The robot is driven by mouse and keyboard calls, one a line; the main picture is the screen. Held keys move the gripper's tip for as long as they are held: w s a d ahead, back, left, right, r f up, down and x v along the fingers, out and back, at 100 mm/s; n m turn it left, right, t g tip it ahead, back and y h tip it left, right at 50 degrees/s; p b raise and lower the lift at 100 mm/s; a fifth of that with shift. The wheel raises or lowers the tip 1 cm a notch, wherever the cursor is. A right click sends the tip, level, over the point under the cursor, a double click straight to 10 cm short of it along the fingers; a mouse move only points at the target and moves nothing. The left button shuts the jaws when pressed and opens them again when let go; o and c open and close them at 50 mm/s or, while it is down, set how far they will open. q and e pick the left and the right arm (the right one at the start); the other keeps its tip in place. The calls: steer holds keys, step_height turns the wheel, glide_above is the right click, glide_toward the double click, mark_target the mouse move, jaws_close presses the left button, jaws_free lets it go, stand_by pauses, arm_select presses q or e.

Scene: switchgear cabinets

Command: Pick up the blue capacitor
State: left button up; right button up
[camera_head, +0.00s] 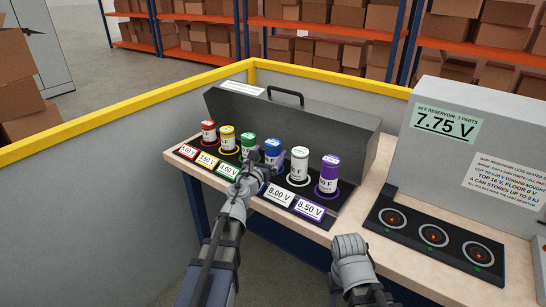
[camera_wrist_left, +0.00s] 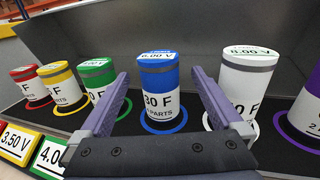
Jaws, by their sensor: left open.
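The blue capacitor (camera_head: 272,146) stands upright in the row on the black rack, partly hidden by my left gripper in the head view. In the left wrist view the blue capacitor (camera_wrist_left: 158,85) stands inside a blue ring, centred between the two purple-grey fingers. My left gripper (camera_head: 265,170) is open and empty; it also shows in the left wrist view (camera_wrist_left: 159,80). A gap shows between each finger and the capacitor. How far the fingertips reach along its sides is hard to tell. My right arm shows at the bottom of the head view, but no right fingers are visible.
A green capacitor (camera_wrist_left: 97,77) stands left of the blue one and a white capacitor (camera_wrist_left: 243,88) right, each close to a finger. Red, yellow and purple (camera_head: 329,174) ones share the row. A grey panel (camera_head: 300,120) rises behind. A reservoir box (camera_head: 480,135) and three-socket plate (camera_head: 390,236) lie right.

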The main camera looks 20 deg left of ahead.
mark_target(270, 153)
arm_select(q)
steer(key=w, duration=0.4)
steer(key=shift+d+f, duration=0.1)
steer(key=shift+f, duration=0.05)
steer(key=shift+c, duration=0.2)
jaws_close()
stand_by(0.4)
